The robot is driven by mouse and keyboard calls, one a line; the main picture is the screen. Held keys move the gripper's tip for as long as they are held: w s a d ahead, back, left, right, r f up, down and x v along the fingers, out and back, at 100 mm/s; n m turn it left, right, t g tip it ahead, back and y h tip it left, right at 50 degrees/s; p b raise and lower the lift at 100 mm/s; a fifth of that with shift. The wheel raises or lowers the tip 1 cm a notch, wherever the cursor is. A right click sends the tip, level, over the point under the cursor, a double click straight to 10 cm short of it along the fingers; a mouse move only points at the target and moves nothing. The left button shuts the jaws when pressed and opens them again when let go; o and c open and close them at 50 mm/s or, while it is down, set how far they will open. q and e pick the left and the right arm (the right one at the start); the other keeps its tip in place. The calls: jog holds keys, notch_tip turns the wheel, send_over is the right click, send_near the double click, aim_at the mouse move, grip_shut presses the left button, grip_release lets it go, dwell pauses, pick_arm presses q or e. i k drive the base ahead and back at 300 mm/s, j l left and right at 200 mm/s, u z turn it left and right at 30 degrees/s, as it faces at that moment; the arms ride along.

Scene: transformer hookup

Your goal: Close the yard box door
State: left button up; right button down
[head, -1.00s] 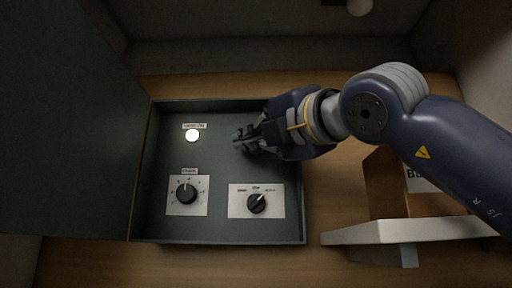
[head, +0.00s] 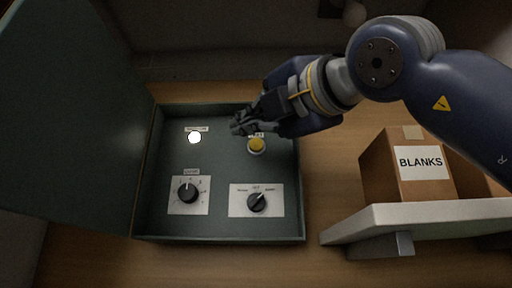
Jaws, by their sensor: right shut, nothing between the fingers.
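The yard box (head: 225,235) is a dark green shallow box with its door (head: 65,120) swung wide open to the left. Inside are a lit white lamp (head: 194,137), a yellow button (head: 256,146), a rotary knob (head: 187,193) at lower left and a selector switch (head: 257,202) at lower right. My right gripper (head: 238,126) is shut and empty. It shows over the upper right part of the box, just above the yellow button, and hides part of the button's label. I cannot tell its height over the panel. My left gripper is not in view.
The wooden surface (head: 325,180) is bare between the yard box and the shelf. A grey wall lies behind.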

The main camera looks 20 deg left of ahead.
aim_at(76, 114)
jog(key=k, duration=1.5)
